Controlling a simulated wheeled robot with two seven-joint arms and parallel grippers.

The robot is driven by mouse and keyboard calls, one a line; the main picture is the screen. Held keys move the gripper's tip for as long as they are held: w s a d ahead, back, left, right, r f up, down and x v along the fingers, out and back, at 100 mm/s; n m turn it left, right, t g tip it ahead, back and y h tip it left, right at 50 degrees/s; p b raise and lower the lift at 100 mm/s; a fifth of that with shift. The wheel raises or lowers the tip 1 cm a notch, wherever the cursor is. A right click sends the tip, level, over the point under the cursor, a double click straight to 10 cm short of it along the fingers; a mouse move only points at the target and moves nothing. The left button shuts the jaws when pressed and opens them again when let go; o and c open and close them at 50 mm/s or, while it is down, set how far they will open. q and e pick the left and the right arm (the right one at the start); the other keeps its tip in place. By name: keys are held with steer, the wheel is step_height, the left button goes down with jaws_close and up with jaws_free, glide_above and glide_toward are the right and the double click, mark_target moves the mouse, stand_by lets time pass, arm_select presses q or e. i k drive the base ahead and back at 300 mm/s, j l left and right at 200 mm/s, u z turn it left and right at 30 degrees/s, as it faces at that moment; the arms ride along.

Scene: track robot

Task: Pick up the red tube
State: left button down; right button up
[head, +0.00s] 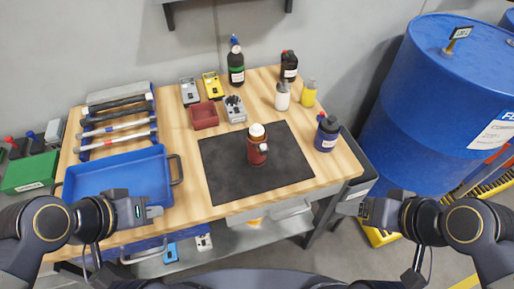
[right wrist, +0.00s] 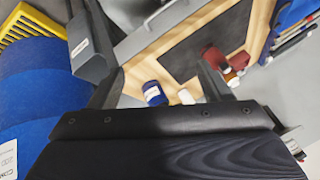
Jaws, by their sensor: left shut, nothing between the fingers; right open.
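A dark red, tube-like container (head: 257,152) with a white and orange top and a small side handle stands upright on the black mat (head: 222,162) at the middle of the table. It also shows, partly hidden by a finger, in the right wrist view (right wrist: 213,57). My left gripper (head: 153,212) is shut and empty, over the front left of the table by the blue tray. My right gripper (head: 347,207) is off the table's front right corner, well apart from the red container. Its two fingers stand apart in the right wrist view (right wrist: 160,85), with nothing held.
A blue tray (head: 120,176) and a rack of rods (head: 118,113) fill the table's left side. A red bin (head: 204,115), several bottles and a navy jar (head: 326,133) surround the mat. A large blue drum (head: 430,110) stands right of the table.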

mark_target(256, 157)
steer(key=u, duration=0.45)
steer(key=l+u, duration=0.25)
steer(key=u, duration=0.15)
steer(key=l+u, duration=0.25)
steer(key=u, duration=0.15)
steer(key=k+l+u, duration=0.15)
steer(key=u, duration=0.25)
